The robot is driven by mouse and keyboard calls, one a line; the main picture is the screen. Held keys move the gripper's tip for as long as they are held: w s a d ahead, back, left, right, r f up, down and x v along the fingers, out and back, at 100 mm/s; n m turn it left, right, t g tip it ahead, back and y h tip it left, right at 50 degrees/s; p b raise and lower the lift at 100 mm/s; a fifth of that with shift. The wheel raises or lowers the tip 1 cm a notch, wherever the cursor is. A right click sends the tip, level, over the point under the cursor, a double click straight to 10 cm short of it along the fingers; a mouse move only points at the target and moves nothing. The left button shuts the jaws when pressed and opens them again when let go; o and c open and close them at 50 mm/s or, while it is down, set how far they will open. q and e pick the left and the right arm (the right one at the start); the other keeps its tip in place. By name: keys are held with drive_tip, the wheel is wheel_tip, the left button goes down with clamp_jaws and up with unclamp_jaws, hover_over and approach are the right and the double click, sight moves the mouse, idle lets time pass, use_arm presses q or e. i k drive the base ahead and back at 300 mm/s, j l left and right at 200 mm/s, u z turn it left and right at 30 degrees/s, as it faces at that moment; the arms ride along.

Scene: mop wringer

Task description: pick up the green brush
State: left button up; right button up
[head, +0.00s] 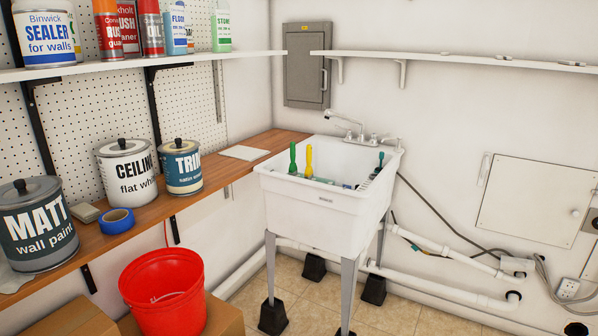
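The green brush (293,157) stands in the white utility sink (311,219), toward its left side. Its green handle sticks up above the rim, and its lower part is hidden by the sink's front wall. A yellow-handled tool (309,160) stands just to the right of it. Neither of my grippers shows in the head view.
A wooden counter (196,191) along the left wall holds paint cans (128,170) and blue tape (117,220). A red bucket (164,295) stands on a cardboard box (225,318) at front left. A faucet (349,125) rises behind the sink. Tiled floor lies free at front right.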

sight(293, 170)
drive_tip(key=i+l, duration=0.15)
drive_tip(key=l, duration=0.2)
drive_tip(key=i+l+u, duration=0.1)
drive_tip(key=l, duration=0.25)
drive_tip(key=i+l, duration=0.15)
drive_tip(key=l, duration=0.2)
drive_tip(key=i+l, duration=0.15)
drive_tip(key=l, duration=0.2)
drive_tip(key=i+l+u, duration=0.1)
drive_tip(key=l, duration=0.25)
drive_tip(key=i+l, duration=0.15)
drive_tip(key=l, duration=0.2)
drive_tip(key=i+l+u, duration=0.1)
drive_tip(key=i, duration=0.4)
drive_tip(key=i+l+u, duration=0.15)
drive_tip(key=i+l, duration=0.2)
drive_tip(key=i, duration=0.15)
drive_tip(key=i+j, duration=0.15)
drive_tip(key=i, duration=0.45)
drive_tip(key=j+u, duration=0.05)
